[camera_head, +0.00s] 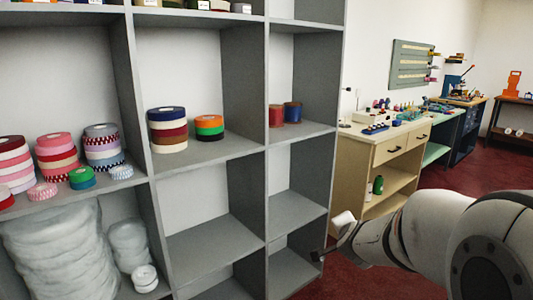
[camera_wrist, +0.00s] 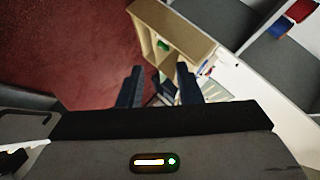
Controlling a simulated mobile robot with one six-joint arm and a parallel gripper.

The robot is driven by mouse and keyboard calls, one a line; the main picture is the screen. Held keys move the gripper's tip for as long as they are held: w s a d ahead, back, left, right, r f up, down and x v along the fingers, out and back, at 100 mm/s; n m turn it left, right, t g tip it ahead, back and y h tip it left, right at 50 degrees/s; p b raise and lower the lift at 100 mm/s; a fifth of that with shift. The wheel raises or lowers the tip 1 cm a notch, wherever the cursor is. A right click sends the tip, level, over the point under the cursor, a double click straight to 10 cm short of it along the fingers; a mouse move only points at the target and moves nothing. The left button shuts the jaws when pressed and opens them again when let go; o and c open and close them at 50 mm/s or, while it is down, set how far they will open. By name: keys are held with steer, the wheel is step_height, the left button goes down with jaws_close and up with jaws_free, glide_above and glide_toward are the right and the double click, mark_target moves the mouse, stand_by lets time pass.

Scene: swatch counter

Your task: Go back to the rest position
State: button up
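My arm (camera_head: 430,235), white and grey, reaches in from the lower right of the head view. My gripper (camera_head: 322,254) is at its left end, in front of the right edge of the grey shelf unit (camera_head: 258,90) and low beside the cream cabinet. In the wrist view, my gripper (camera_wrist: 159,88) shows two dark fingers set apart, with nothing held between them. Red floor and part of the cream cabinet lie beyond the fingertips. Much of the gripper is small or hidden in the head view.
Ribbon rolls (camera_head: 168,130) stand on the grey shelves, with pale bundles (camera_head: 60,250) below. The cream cabinet (camera_head: 383,152) holds small items on top and a green spool (camera_head: 378,185) on its open shelf. Red floor (camera_head: 370,281) shows clear below the arm.

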steer(key=s+a+r+n+g+y+p, duration=0.35)
steer(key=s+a+r+n+p, duration=0.4)
steer(key=s, duration=0.45)
steer(key=s+r+n+g+p, duration=0.1)
steer(key=s+n+g+p, duration=0.1)
steer(key=s, duration=0.5)
steer(key=s+d+r+n+g+h+p, duration=0.1)
steer(key=s+r+n+g+p, duration=0.1)
steer(key=s, duration=0.5)
steer(key=shift+d+r+n+g, duration=0.3)
steer(key=shift+n+g, duration=0.35)
steer(key=shift+n, duration=0.3)
steer(key=shift+s, duration=0.1)
